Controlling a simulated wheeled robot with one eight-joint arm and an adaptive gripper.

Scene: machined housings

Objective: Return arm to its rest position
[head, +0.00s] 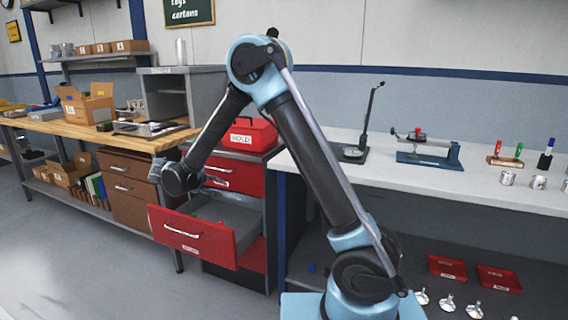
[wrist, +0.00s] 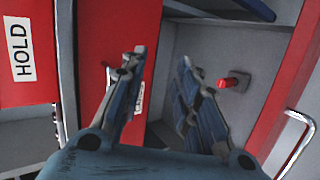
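My arm (head: 310,150) is raised and bent, with its forearm reaching down to the left. My gripper (wrist: 162,60) is open, with a clear gap and nothing held between its fingers. In the head view the gripper (head: 157,170) is at the end of the forearm, above and near the left side of an open red drawer (head: 188,238). In the wrist view the grey drawer interior holds a small part with a red top and dark base (wrist: 230,82), to the right of the fingers.
A red box labelled HOLD (head: 250,134) stands on the drawer cabinet. A wooden bench (head: 95,138) with cartons is at left. A white bench (head: 440,180) at right carries a gauge stand, a blue fixture, markers and tins. Open floor lies at front left.

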